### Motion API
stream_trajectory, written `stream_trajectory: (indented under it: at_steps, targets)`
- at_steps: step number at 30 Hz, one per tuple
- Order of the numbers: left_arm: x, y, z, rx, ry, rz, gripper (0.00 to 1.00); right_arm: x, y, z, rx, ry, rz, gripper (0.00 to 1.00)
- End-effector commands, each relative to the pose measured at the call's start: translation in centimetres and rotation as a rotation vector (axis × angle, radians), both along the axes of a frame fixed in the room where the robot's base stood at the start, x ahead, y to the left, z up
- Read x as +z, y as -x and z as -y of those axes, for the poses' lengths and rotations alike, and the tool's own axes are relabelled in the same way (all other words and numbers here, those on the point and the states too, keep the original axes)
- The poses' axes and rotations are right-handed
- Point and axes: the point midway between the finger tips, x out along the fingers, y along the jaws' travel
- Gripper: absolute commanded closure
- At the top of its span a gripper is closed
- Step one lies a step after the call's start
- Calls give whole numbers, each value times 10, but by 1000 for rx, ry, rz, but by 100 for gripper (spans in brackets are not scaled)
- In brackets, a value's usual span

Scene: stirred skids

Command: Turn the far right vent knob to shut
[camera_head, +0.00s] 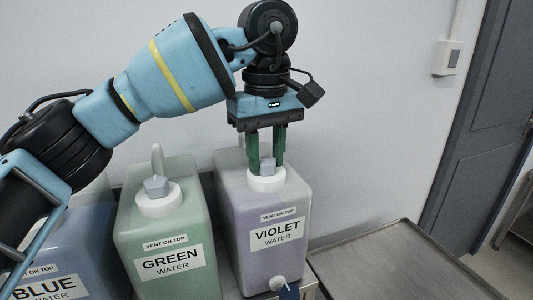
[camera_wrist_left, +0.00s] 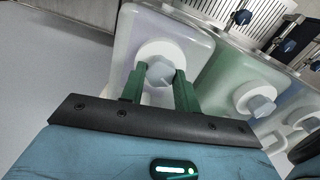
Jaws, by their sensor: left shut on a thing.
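The far right container is the violet water jug (camera_head: 262,215), with a white collar and a grey vent knob (camera_head: 268,168) on top. My left gripper (camera_head: 267,165) points straight down over it, its green fingers closed on the knob's two sides. In the left wrist view the grey faceted knob (camera_wrist_left: 159,74) sits between the fingertips, inside the white collar (camera_wrist_left: 150,50). The fingers hide part of the knob. My right gripper is in neither view.
The green water jug (camera_head: 165,235) stands to the left with its own grey knob (camera_head: 156,187), and the blue water jug (camera_head: 75,250) is further left, partly behind my arm. A bare metal worktop (camera_head: 400,265) lies to the right. A wall is close behind the jugs.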

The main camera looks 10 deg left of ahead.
Motion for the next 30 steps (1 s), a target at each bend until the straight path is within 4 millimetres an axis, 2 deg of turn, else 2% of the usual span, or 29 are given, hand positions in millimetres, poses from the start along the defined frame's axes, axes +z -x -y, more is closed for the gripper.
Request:
stream_trajectory:
  at_steps: [30]
  targets:
    - [0,0,1,-926,0,1,92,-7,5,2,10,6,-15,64]
